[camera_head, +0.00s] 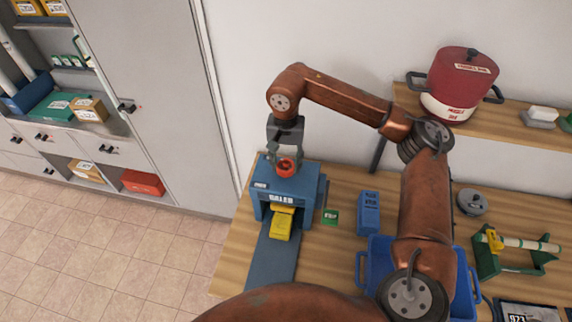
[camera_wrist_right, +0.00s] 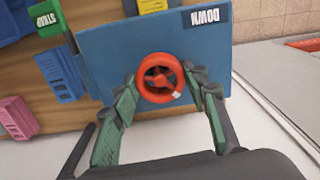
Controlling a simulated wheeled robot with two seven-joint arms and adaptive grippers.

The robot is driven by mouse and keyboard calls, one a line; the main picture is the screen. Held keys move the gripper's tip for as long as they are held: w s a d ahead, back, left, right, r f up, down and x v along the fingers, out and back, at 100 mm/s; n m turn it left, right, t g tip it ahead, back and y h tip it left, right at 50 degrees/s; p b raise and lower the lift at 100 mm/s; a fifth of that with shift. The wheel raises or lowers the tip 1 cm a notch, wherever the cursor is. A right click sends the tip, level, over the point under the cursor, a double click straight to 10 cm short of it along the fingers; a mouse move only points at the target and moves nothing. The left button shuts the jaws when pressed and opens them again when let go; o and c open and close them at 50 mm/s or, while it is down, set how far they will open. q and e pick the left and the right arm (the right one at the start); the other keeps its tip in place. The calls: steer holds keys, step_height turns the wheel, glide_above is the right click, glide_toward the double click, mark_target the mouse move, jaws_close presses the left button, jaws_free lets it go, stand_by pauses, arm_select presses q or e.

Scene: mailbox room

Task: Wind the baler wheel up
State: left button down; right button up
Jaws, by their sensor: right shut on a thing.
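The blue baler (camera_head: 262,207) stands at the left end of the wooden table. Its red wheel (camera_head: 287,167) sits on top, and it also shows in the wrist view (camera_wrist_right: 160,62). My right gripper (camera_head: 285,152) reaches down from above and is shut on the wheel, with a finger on each side of the rim in the wrist view. A "DOWN" label (camera_wrist_right: 205,17) is on the baler's blue top beside the wheel. Yellow pieces (camera_head: 281,222) are at the baler's front, over a dark strip (camera_head: 270,258). My left gripper is not in view.
A small green item (camera_head: 330,216) and a blue box (camera_head: 368,213) stand right of the baler. A blue crate (camera_head: 463,275) is partly hidden behind my arm. A red pot (camera_head: 464,80) is on the shelf above. Grey cabinets (camera_head: 160,90) stand at the left.

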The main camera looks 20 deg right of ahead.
mark_target(286, 165)
steer(key=shift+s+n, duration=0.1)
steer(key=shift+n, duration=0.5)
steer(key=o, duration=1.2)
steer(key=shift+c, duration=0.2)
step_height(286, 165, up, 12)
